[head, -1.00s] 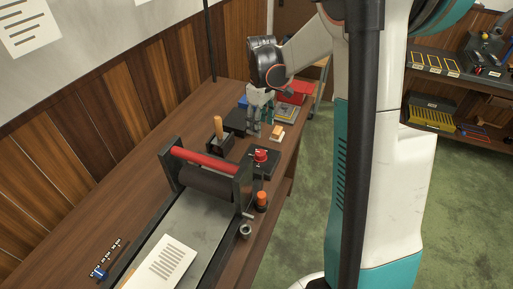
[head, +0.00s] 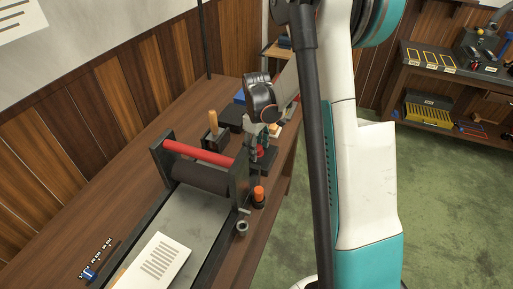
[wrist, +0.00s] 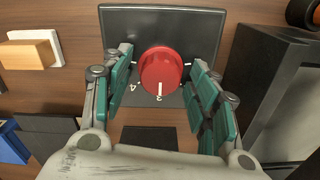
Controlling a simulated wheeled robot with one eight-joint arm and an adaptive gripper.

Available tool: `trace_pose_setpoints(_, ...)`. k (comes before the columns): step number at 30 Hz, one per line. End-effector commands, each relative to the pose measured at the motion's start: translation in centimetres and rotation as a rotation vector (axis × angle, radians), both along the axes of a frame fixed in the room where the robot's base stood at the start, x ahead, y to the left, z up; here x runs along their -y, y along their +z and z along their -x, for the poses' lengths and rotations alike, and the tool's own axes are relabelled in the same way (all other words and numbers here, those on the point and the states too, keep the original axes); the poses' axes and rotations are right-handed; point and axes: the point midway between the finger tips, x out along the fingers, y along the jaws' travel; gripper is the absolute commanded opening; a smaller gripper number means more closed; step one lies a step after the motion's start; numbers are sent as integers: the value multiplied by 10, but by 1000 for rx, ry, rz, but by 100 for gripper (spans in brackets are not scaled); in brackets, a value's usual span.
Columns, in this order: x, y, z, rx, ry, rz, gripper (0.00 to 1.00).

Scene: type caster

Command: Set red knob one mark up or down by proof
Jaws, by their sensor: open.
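The red knob (wrist: 160,71) stands on a dark plate (wrist: 205,22) in the wrist view. In the head view the red knob (head: 259,150) is partly hidden by my gripper (head: 262,143). The proof sheet (head: 158,262) lies on the press bed, its print unreadable.
The press with its red bar (head: 199,153) and dark roller stands just nearer than the knob. An orange-capped bottle (head: 258,195) stands beside it. A wooden-handled tool (head: 213,124) stands behind. A wood block (wrist: 32,52) lies left in the wrist view.

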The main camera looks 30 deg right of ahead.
Motion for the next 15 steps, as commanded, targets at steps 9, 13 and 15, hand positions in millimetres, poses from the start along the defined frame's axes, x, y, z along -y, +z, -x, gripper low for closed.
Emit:
trace_pose_setpoints(9,0,0,0,0,0,0,38)
trace_pose_setpoints(13,0,0,0,0,0,0,10)
trace_pose_setpoints(15,0,0,0,0,0,0,10)
